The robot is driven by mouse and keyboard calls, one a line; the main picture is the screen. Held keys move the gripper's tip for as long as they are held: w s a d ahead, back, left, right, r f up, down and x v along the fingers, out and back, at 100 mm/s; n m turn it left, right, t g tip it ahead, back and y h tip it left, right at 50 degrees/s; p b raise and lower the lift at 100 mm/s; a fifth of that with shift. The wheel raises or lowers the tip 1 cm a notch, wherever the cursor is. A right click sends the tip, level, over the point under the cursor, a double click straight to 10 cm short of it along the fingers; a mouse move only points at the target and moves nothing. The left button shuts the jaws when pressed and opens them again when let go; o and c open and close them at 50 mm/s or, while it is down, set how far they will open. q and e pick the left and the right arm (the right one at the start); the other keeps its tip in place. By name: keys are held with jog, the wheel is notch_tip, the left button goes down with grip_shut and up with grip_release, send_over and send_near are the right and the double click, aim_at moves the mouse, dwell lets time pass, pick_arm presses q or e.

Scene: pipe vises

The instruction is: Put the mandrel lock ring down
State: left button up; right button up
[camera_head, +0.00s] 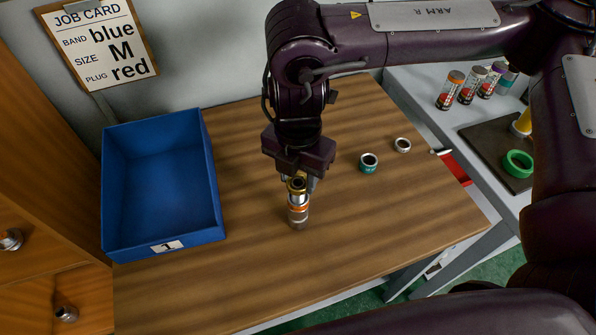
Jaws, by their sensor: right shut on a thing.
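The fingers partly hide the ring. Just below it, a short upright metal cylinder (298,213) with an orange band stands on the table. The ring lines up with the cylinder's top; I cannot tell whether it touches it. My left gripper is not in view.
A blue bin (160,240) labelled 1 stands left. Several small cans (452,90) and a green ring (518,163) are on the right-hand bench. The table's front is clear.

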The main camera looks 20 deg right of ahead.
aim_at(298, 183)
jog(key=o, duration=1)
jog(key=shift+r, duration=0.15)
jog(key=shift+r, duration=0.35)
notch_tip(298, 183, up, 12)
jog(key=shift+r+p, duration=0.2)
jog(key=shift+p, duration=0.1)
